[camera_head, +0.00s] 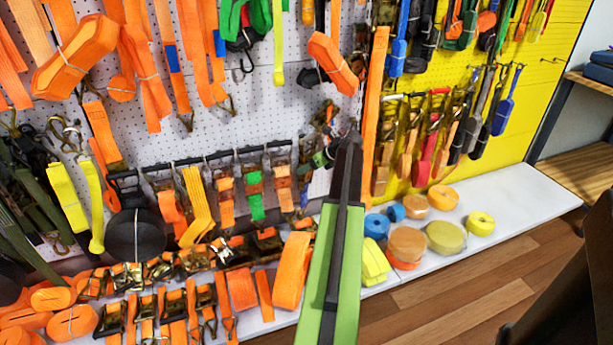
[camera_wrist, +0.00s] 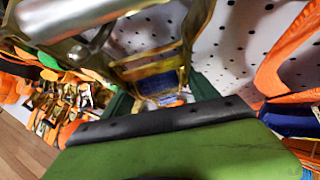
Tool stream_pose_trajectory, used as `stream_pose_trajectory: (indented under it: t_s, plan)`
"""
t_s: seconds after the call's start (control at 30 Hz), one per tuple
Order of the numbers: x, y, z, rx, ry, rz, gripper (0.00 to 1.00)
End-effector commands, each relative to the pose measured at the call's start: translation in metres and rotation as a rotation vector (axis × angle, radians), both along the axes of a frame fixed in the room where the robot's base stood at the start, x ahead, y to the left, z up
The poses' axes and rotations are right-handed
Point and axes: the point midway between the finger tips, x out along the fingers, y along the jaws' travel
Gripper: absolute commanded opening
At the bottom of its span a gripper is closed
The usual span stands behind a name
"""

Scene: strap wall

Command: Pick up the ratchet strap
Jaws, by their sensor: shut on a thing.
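My gripper (camera_head: 346,148) reaches up in front of the pegboard wall, its fingers dark at the end of a green link. It is shut on a ratchet strap. In the wrist view the strap's metal ratchet (camera_wrist: 150,62) fills the top, very close and blurred, beside my gripper (camera_wrist: 162,100). In the head view a small ratchet strap (camera_head: 324,133) with dark metal and bits of green and orange shows just left of my fingertips. The grip itself is mostly hidden behind the fingers, and I cannot tell whether the strap still touches a hook.
Several orange straps (camera_head: 150,75) hang close by on the white pegboard (camera_head: 270,110). More ratchets hang on a lower rail (camera_head: 190,160). Rolled straps (camera_head: 406,243) lie on the white shelf (camera_head: 520,200) at right.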

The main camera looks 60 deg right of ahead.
Motion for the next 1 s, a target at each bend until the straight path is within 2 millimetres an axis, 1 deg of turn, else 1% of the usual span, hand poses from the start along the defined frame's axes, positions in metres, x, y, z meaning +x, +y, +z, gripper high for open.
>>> stream_pose_trajectory:
  t_s: [0.03,0.2,0.27,0.3,0.53,0.63,1.0]
  plan:
    - [0.0,0.0,0.0,0.0,0.0,0.0,0.32]
    - [0.0,0.0,0.0,0.0,0.0,0.0,0.1]
    - [0.0,0.0,0.0,0.0,0.0,0.0,0.02]
    - [0.0,0.0,0.0,0.0,0.0,0.0,0.0]
    - [0.001,0.0,0.001,0.0,-0.002,0.0,0.0]
    - [0.001,0.0,0.004,0.0,-0.002,0.0,0.0]
    - [0.001,0.001,0.036,0.0,-0.002,0.001,0.0]
